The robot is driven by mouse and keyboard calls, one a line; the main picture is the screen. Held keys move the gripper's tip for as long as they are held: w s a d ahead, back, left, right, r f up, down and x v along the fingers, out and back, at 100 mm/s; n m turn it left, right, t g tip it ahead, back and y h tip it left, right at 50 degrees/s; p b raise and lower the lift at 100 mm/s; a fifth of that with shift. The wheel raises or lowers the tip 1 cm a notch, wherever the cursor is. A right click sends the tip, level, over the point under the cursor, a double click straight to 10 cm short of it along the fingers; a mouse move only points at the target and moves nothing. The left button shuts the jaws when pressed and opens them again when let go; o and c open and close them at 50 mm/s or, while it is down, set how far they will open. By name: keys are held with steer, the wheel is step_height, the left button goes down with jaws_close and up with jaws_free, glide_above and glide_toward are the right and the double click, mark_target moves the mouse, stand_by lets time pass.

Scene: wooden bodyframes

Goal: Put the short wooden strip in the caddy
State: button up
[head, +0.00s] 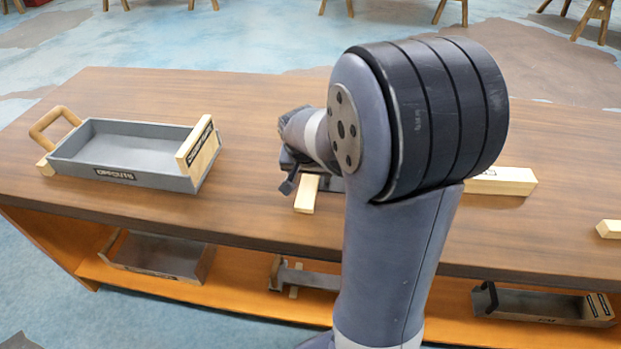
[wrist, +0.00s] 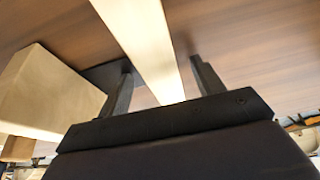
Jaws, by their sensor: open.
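The caddy (head: 125,176) is a grey open tray with wooden ends and a loop handle, at the left of the table; it looks empty. A pale wooden strip (head: 306,194) lies on the table right by my gripper (head: 289,183), its far part hidden by the gripper and arm. In the wrist view a pale strip (wrist: 145,42) runs between the two dark fingers of my gripper (wrist: 162,68). The fingers are apart, with a gap showing on each side of the strip. I cannot tell its full length.
The wooden table (head: 250,105) is clear between the caddy and my gripper. A longer wooden block (head: 502,181) lies right of my arm, and another (head: 608,229) at the right edge. A thick block (wrist: 50,92) is close left of the fingers. Grey trays (head: 165,254) stand on the lower shelf.

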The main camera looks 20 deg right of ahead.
steer(key=shift+c, duration=0.2)
steer(key=c, duration=1.1)
